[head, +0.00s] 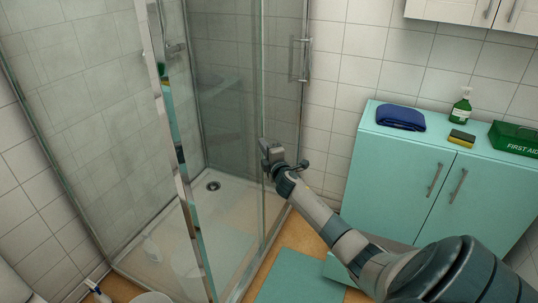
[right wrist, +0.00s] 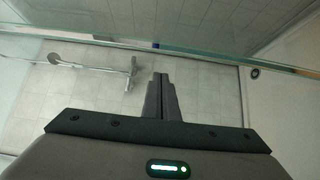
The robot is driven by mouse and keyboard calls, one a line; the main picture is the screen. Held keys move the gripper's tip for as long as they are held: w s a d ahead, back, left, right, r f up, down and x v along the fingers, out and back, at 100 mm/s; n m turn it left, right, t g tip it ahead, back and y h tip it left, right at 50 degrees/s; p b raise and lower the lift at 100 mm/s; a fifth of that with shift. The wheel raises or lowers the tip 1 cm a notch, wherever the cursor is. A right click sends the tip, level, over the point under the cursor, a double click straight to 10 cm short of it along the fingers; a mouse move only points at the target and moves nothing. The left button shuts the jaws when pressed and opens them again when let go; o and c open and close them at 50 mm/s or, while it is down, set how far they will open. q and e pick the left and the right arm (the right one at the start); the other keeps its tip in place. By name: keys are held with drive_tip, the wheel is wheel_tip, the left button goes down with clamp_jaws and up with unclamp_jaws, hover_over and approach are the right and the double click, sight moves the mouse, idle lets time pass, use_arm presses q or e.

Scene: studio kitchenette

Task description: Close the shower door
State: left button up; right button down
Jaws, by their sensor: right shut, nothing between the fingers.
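The shower door is a clear glass panel (head: 282,110) in a chrome frame, with a vertical bar handle (head: 291,60) near its right edge. It stands at the right part of the shower enclosure, and a gap shows between its left edge and the chrome corner post (head: 180,160). My right gripper (head: 266,148) is shut and empty beside the panel's left edge; I cannot tell whether it touches. In the right wrist view, its closed fingers (right wrist: 160,77) point toward a glass edge (right wrist: 200,51). My left gripper is not in view.
The white shower tray (head: 235,205) has a round drain (head: 213,186). A teal cabinet (head: 400,175) at right holds a blue towel (head: 401,117), sponge (head: 461,137), soap bottle (head: 461,106) and first aid box (head: 515,138). A teal mat (head: 290,278) lies on the floor.

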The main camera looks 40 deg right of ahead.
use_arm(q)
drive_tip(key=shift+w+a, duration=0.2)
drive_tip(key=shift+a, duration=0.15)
use_arm(e)
drive_tip(key=v, duration=0.6)
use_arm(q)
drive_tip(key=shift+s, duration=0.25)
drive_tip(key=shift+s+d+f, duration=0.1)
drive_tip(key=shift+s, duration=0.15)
